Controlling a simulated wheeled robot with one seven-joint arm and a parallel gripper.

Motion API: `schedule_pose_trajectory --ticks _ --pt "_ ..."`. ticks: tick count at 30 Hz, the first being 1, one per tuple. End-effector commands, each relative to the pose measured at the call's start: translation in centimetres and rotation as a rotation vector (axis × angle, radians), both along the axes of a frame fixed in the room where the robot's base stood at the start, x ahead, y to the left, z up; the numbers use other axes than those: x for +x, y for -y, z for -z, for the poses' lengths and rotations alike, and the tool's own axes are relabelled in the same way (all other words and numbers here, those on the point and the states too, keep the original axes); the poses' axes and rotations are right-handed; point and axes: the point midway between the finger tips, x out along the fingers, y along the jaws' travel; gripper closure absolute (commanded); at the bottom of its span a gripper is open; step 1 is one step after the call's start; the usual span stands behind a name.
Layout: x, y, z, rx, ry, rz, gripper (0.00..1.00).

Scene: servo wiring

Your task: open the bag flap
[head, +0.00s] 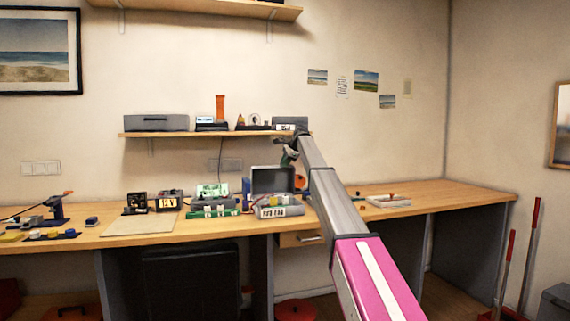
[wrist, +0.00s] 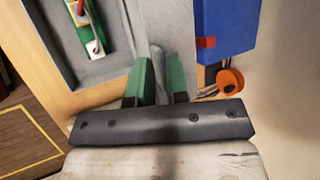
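My gripper (wrist: 161,82) shows two green fingertips in the wrist view, set apart with a grey surface visible in the gap. I see nothing clearly clamped between them. In the head view my gripper (head: 289,155) is above the back of the bench, by the raised grey lid of a case (head: 272,180). A blue upright thing with a red tab (wrist: 228,35) stands to the right of the fingers in the wrist view, apart from them. It may be the bag, but I cannot tell for sure, and no flap is clearly visible.
An orange round thing (wrist: 231,80) is beside the blue thing. A grey tray (wrist: 68,62) with a green and white part is at upper left in the wrist view. The wooden bench (head: 440,192) has free room at right; a shelf (head: 170,134) hangs above.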

Motion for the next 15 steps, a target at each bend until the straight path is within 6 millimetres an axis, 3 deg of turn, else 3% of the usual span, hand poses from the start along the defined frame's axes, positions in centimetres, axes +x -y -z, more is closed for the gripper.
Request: schedule_pose_trajectory --ticks 2,15 --pt "0.08 -0.13 -0.11 0.003 0.004 -0.001 0.67" --pt "0.14 0.09 -0.60 0.002 0.004 -0.001 0.67"
